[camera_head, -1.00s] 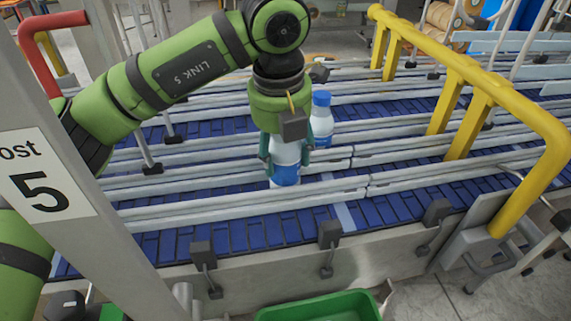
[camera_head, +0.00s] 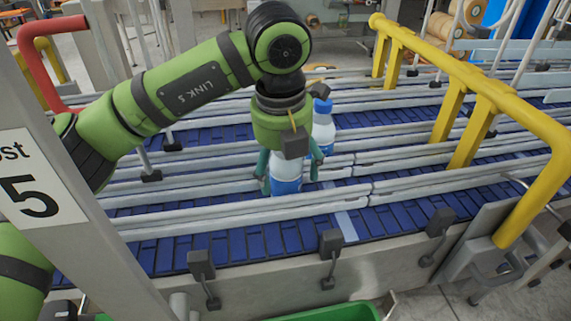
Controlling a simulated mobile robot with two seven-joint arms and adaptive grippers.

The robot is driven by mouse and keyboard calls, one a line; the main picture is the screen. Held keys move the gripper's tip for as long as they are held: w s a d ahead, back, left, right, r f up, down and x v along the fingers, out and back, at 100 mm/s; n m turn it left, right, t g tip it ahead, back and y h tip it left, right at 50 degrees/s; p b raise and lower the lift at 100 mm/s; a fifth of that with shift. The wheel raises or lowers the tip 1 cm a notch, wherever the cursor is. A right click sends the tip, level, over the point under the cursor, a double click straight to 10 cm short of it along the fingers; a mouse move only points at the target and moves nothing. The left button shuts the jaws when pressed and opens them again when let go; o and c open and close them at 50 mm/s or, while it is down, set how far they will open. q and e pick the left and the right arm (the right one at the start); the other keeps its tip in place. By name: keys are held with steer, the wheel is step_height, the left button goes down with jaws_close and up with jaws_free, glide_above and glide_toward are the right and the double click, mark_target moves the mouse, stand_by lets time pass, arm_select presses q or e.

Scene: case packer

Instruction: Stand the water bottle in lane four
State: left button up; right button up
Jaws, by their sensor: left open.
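A white water bottle with a blue label (camera_head: 286,184) stands upright in a lane near the front of the blue conveyor (camera_head: 250,243). Its top is hidden by my left gripper (camera_head: 290,172), and the front rail is close to its base. The gripper points down over the bottle, open, with one green finger on each side of it. A second white bottle with a blue cap (camera_head: 322,128) stands just behind and to the right, partly hidden. I cannot tell the lanes' numbers. My right gripper is not in view.
Pale guide rails (camera_head: 240,217) divide the conveyor into lanes. A yellow tubular guard (camera_head: 500,100) stands at right, and a post marked 5 (camera_head: 35,190) at left. A green crate (camera_head: 335,312) sits below the front edge. The belt right of the bottles looks clear.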

arm_select(q)
steer(key=r+p, duration=0.1)
steer(key=r, duration=0.2)
steer(key=s+r+p, duration=0.1)
steer(key=r+p, duration=0.1)
steer(key=r, duration=0.1)
steer(key=r+p, duration=0.1)
steer(key=r, duration=0.3)
steer(key=shift+s+a+p, duration=0.15)
steer(key=shift+a+p, duration=0.05)
steer(key=shift+p, duration=0.1)
steer(key=shift+r, duration=0.4)
steer(key=shift+s+r, duration=0.1)
steer(key=shift+r, duration=0.55)
